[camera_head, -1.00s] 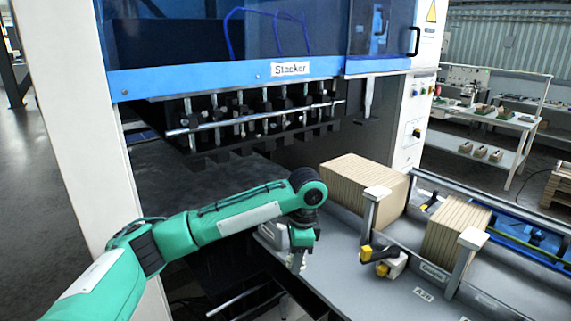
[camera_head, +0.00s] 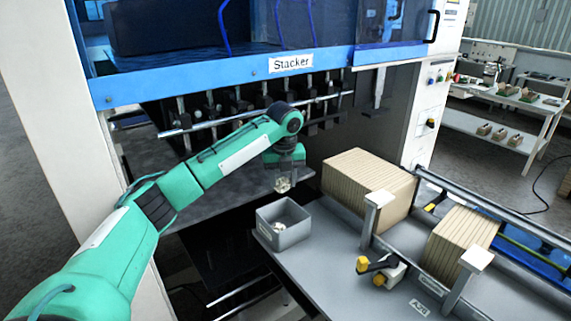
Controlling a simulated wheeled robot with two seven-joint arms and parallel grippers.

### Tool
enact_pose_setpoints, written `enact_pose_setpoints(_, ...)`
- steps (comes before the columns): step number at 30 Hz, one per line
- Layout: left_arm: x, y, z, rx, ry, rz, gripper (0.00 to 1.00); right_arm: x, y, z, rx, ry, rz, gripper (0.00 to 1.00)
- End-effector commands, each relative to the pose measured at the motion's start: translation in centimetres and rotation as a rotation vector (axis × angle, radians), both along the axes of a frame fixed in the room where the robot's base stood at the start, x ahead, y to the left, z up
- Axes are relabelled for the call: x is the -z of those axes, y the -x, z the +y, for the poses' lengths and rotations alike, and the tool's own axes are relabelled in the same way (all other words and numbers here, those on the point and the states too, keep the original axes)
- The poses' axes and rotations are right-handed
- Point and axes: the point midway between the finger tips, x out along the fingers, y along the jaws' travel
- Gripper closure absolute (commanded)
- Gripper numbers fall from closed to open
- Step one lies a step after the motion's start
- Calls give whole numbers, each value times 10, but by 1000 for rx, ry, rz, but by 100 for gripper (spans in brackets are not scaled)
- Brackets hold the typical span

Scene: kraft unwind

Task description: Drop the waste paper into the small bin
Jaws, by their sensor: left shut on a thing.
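The waste paper (camera_head: 282,185) is a small crumpled pale piece held at the tip of my left gripper (camera_head: 282,178). The gripper points down and is shut on the paper, a little above and behind the small bin in the picture. The small bin (camera_head: 287,237) is a grey open box on the corner of the grey table. Some pale scraps (camera_head: 279,228) lie inside it. The paper is apart from the bin's rim. My right gripper is not in view.
The blue and white Stacker machine (camera_head: 290,64) stands behind, with a row of rods and clamps (camera_head: 240,115) under its front. Stacks of brown card (camera_head: 368,185) stand right of the bin. Posts and a yellow-black clamp (camera_head: 378,268) are on the grey table (camera_head: 330,265).

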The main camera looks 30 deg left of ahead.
Motion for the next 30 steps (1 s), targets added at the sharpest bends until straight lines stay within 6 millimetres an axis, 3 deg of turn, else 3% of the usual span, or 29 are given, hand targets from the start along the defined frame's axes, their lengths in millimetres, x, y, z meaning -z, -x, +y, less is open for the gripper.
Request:
enact_pose_setpoints(8, -8, -5, 14, 144, 1, 1, 80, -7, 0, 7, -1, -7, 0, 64)
enact_pose_setpoints(21, 37, -5, 15, 150, -1, 2, 80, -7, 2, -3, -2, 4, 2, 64)
enact_pose_setpoints(30, 51, -5, 14, 149, 0, 1, 80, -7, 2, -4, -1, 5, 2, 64)
